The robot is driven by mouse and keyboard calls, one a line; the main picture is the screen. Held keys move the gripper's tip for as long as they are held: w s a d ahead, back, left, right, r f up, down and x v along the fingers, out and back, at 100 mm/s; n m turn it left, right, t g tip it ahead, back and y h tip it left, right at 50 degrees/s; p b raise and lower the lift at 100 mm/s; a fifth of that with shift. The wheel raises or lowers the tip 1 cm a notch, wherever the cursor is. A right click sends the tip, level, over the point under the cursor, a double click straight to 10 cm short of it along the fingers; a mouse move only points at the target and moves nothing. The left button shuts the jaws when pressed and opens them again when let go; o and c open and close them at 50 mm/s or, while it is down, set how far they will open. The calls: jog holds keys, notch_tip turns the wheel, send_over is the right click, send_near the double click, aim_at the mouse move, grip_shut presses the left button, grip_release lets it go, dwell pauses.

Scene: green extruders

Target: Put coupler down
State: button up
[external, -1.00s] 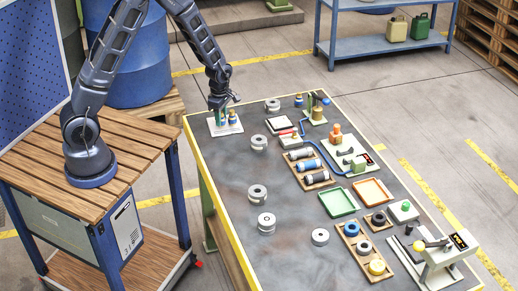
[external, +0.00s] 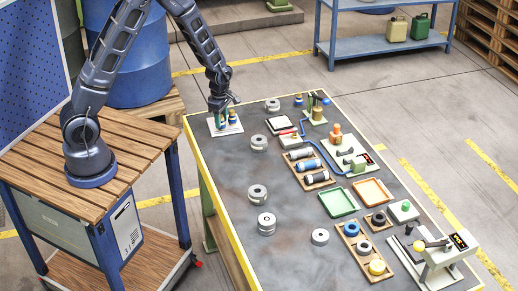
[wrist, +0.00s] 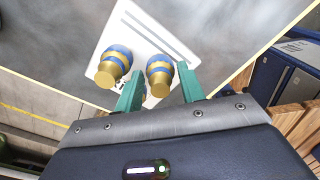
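Two blue-and-gold couplers stand side by side on a white plate (wrist: 127,28). In the wrist view, one coupler (wrist: 160,76) lies between the green fingers of my gripper (wrist: 160,88), with a gap showing on each side. The other coupler (wrist: 112,67) is just left of the left finger. In the external view, my gripper (external: 221,109) points down over the plate (external: 235,130) at the table's far left corner. One coupler (external: 232,117) shows there to the right of the fingers. The fingers partly hide the other one.
Grey round parts (external: 258,142) stand to the right of the plate. Trays, including a green one (external: 338,203), and fixtures fill the table's right side. The yellow table edge (external: 196,153) runs close beside the plate.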

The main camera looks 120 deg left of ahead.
notch_tip(320, 180, up, 11)
jog(key=w+d+r+m+t, duration=0.1)
jog(key=w+d+r+m, duration=0.3)
jog(key=d+r+m, duration=0.6)
jog(key=w+d+r+m+t, duration=0.1)
jog(key=w+d+r+m, duration=0.45)
jog(key=d, duration=0.85)
jog(key=s+d+r+m+t, duration=0.1)
jog(key=s+d+r+m, duration=0.4)
jog(key=d+m, duration=0.5)
jog(key=s+d+r+m+t, duration=0.1)
jog(key=s+d+r+m, duration=0.4)
jog(key=s+d+m, duration=0.4)
jog(key=shift+s+d+m+t, duration=0.35)
jog(key=shift+d+m, duration=0.5)
jog(key=shift+d, duration=0.8)
